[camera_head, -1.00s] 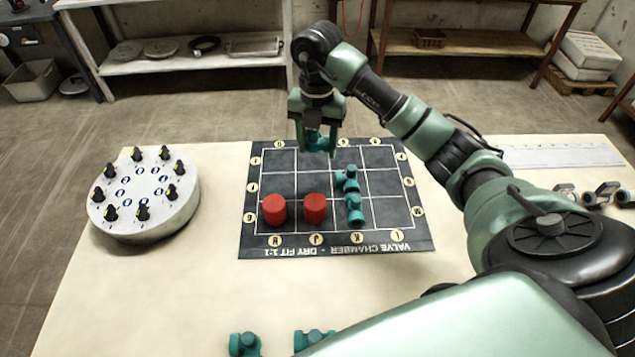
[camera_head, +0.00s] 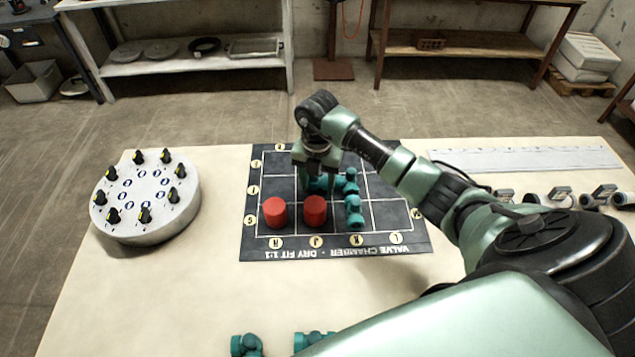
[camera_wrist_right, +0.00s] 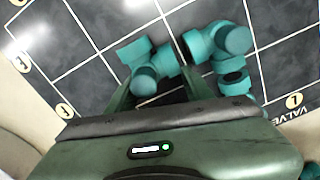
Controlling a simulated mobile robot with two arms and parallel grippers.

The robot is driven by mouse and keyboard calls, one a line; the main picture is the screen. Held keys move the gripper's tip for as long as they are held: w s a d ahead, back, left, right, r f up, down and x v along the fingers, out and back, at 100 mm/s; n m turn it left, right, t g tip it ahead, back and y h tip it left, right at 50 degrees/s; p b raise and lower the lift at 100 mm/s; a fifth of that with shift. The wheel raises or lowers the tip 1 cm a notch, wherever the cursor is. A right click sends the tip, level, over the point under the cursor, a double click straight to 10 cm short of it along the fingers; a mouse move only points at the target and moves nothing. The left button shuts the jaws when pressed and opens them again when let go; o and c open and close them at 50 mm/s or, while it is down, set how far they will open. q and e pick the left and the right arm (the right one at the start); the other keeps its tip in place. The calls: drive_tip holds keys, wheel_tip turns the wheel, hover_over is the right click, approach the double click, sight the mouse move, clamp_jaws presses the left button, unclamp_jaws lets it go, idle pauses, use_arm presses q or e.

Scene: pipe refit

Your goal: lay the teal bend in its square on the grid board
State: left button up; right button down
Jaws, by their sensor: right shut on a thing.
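My right gripper (camera_head: 317,182) is shut on the teal bend (camera_head: 322,186), low at the middle row of the dark grid board (camera_head: 385,243), in the column behind the right red cylinder (camera_head: 315,211). I cannot tell whether the bend touches the board. In the right wrist view the bend (camera_wrist_right: 148,66) sits between the fingers, close beside other teal pipe pieces (camera_wrist_right: 222,50). Those pieces (camera_head: 354,211) lie in the column to the right in the head view. The gripper partly hides the bend. My left gripper is not in view.
Another red cylinder (camera_head: 275,212) stands on the board's left column. A round grey block with black knobs (camera_head: 146,195) is at the left. Loose teal pieces (camera_head: 246,345) lie at the table's front. Metal fittings (camera_head: 560,197) and a pale strip (camera_head: 520,160) are at the right.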

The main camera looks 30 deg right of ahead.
drive_tip(key=shift+f, duration=0.2)
drive_tip(key=c, duration=0.6)
unclamp_jaws()
drive_tip(key=shift+r, duration=0.15)
drive_tip(key=shift+r, duration=0.2)
drive_tip(key=shift+r+b, duration=0.9)
drive_tip(key=shift+r, duration=5)
